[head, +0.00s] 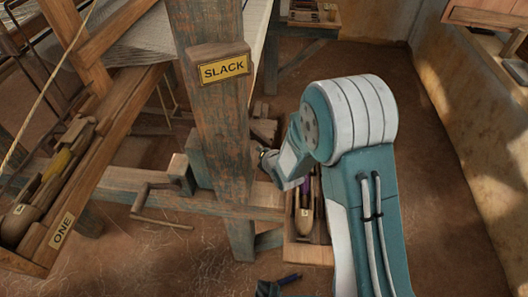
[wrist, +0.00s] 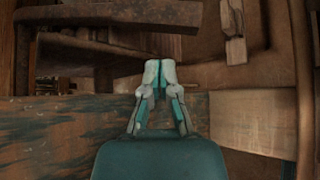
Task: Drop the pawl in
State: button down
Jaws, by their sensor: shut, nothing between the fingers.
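My gripper (wrist: 160,72) is shut and empty in the wrist view, its fingertips together over a dark gap beside weathered blue-brown timber (wrist: 60,120). A worn wooden bar (wrist: 110,13) lies across the top left of that view, ahead of the fingertips and apart from them. A small pale wooden piece (wrist: 233,32) with a notched end is at the upper right. I cannot tell for sure which of these is the pawl. In the head view my gripper (head: 265,158) is small and partly hidden, just right of the loom post (head: 213,120).
The post carries a SLACK sign (head: 223,69). A crank handle (head: 160,212) sticks out left of the post. A box (head: 307,254) with a shuttle stands below my arm. A tray marked ONE (head: 62,230) is at the left. Open floor lies right of my arm.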

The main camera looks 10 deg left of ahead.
jog(key=x, duration=0.5)
jog(key=shift+w+a+f, duration=0.15)
jog(key=shift+w, duration=0.05)
jog(key=d+r, duration=0.3)
jog(key=r, duration=0.3)
jog(key=shift+d+r+n+h, duration=0.3)
jog(key=shift+d+r+h, duration=0.1)
jog(key=shift+w+r, duration=0.1)
